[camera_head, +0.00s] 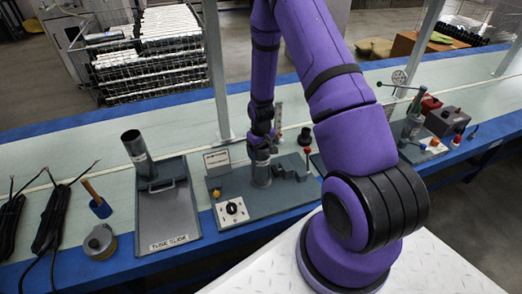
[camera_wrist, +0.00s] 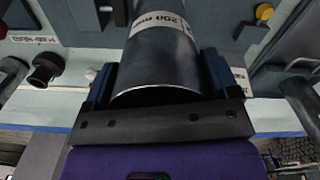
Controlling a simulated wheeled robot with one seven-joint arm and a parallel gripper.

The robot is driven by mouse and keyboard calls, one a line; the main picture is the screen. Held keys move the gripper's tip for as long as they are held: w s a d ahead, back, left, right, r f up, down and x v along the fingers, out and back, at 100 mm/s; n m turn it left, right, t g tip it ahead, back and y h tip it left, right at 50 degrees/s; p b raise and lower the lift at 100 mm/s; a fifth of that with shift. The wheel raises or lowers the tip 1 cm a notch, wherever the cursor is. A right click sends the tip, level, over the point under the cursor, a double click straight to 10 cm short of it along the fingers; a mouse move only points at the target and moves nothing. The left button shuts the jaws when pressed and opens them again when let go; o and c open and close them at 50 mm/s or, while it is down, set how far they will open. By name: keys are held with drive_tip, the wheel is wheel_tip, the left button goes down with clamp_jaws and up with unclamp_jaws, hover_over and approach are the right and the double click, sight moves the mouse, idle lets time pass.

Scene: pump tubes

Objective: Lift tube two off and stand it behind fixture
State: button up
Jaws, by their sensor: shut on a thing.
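My gripper (camera_head: 262,143) is shut on a grey metal tube (camera_head: 261,172) at the middle fixture (camera_head: 228,195). In the wrist view, my gripper's fingers (camera_wrist: 160,84) close on both sides of the tube (camera_wrist: 160,60), near its open rim. A white label band on the tube seems to read "200 mm". The tube looks upright, and its upper part is hidden by my gripper in the head view. I cannot tell whether its lower end is seated or raised. Another grey tube (camera_head: 138,155) leans at the tube slide (camera_head: 168,215). A third tube (camera_head: 412,125) stands at the right fixture.
The fixture carries a black knob (camera_head: 232,208), a red-tipped lever (camera_head: 307,151) and a white sign (camera_head: 216,159). A metal post (camera_head: 215,75) rises at the back. The pale bench (camera_head: 180,125) has free room behind the fixture.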

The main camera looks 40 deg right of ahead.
drive_tip(key=shift+r, duration=0.1)
wheel_tip(320, 180, up, 19)
idle(3.8)
